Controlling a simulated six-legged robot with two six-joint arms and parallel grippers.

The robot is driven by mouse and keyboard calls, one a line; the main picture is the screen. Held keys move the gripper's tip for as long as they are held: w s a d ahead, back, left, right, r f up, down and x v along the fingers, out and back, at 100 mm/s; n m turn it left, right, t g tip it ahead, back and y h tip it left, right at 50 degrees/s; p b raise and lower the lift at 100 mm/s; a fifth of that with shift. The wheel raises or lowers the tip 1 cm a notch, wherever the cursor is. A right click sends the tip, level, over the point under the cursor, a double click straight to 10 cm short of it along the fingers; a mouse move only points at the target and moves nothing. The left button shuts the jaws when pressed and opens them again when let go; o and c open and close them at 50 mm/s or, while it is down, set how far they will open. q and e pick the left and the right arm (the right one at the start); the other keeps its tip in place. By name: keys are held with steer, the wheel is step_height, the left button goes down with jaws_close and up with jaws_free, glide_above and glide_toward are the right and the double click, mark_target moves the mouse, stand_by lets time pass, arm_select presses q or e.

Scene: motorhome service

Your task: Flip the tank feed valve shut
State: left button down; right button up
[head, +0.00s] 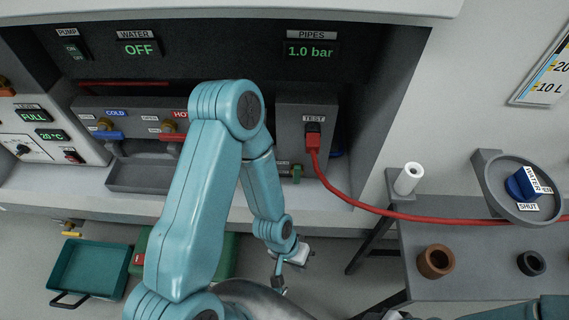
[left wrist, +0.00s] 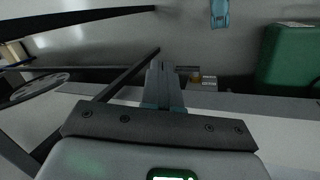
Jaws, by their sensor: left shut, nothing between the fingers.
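A blue lever (head: 521,184) sits on a round grey dish (head: 492,196) at the right, beside labels reading WATER and SHUT. A small yellow-handled fitting (head: 71,234) shows low on the left, below the counter. No label in view names the tank feed valve, so I cannot tell which fitting it is. My left gripper (head: 279,278) hangs low below the counter front, apart from both. In the left wrist view its fingers (left wrist: 166,70) are together and empty. Part of my right arm shows at the bottom right edge; its fingertips cannot be made out.
A red hose (head: 370,208) runs from the TEST port to the right. A teal tray (head: 91,268) lies on the floor. The WATER display reads OFF.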

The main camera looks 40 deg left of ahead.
arm_select(q)
steer(key=w+a+r+n, duration=0.2)
steer(key=w+a+r, duration=0.2)
steer(key=w+a, duration=0.45)
steer(key=n+t, duration=0.2)
glide_toward(297, 172)
step_height(297, 172, up, 3)
steer(key=s+a, duration=0.1)
steer(key=a, duration=0.2)
steer(key=shift+f, duration=0.3)
steer(key=x, duration=1)
steer(key=shift+s, duration=0.15)
steer(key=shift+f, duration=0.15)
